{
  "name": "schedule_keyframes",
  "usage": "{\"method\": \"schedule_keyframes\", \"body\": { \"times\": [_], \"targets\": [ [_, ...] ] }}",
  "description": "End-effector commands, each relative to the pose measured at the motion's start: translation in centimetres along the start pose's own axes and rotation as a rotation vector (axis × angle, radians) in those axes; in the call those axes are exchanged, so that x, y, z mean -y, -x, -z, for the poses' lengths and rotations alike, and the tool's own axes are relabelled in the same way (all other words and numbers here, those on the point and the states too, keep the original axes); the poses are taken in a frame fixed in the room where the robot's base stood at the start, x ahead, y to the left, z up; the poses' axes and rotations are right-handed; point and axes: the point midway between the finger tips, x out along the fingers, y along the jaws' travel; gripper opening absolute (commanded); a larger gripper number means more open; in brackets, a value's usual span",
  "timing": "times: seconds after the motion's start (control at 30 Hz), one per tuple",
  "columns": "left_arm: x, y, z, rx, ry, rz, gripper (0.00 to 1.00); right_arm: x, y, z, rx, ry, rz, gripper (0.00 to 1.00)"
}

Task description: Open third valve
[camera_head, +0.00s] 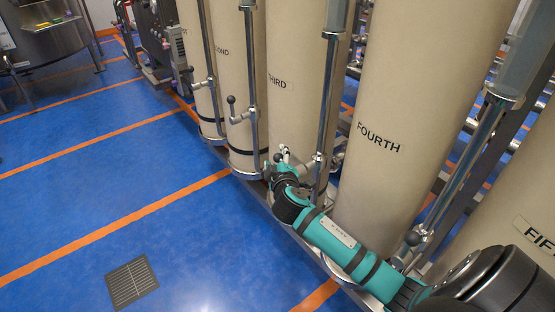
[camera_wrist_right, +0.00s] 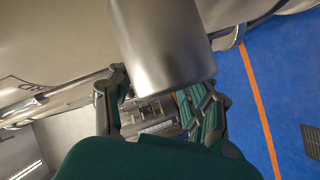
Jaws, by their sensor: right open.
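The column marked THIRD (camera_head: 283,110) stands left of the column marked FOURTH (camera_head: 378,180) in the head view. Between them runs a vertical metal pipe (camera_head: 326,105) with the third valve (camera_head: 318,160) low on it. My right gripper (camera_head: 284,155) is at the valve's left, close to it, and is open. It hides part of the valve, so I cannot tell its handle's position or whether the gripper touches it. In the right wrist view a grey metal cylinder (camera_wrist_right: 170,45) is in front of the open right gripper (camera_wrist_right: 160,106). My left gripper is not in view.
Other valves with black knobs are on the neighbouring pipes, such as the one by the SECOND column (camera_head: 232,101) and one right of FOURTH (camera_head: 412,238). The blue floor (camera_head: 80,190) with orange lines is clear on the left. A floor drain (camera_head: 132,281) lies lower left.

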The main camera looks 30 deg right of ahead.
Motion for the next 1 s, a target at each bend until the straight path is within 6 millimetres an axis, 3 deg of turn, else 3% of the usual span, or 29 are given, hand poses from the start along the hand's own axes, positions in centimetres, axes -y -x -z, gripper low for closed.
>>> {"method": "schedule_keyframes", "body": {
  "times": [0.4, 0.8, 1.0],
  "targets": [
    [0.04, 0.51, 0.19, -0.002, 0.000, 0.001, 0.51, -0.05, -0.95, -0.02, 0.001, 0.000, -0.001, 0.51],
    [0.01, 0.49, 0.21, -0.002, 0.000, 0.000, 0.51, -0.03, -0.92, -0.03, 0.001, 0.000, 0.000, 0.00],
    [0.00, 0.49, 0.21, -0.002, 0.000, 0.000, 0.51, 0.00, -0.90, -0.03, 0.001, 0.000, 0.000, 0.00]
  ]
}}
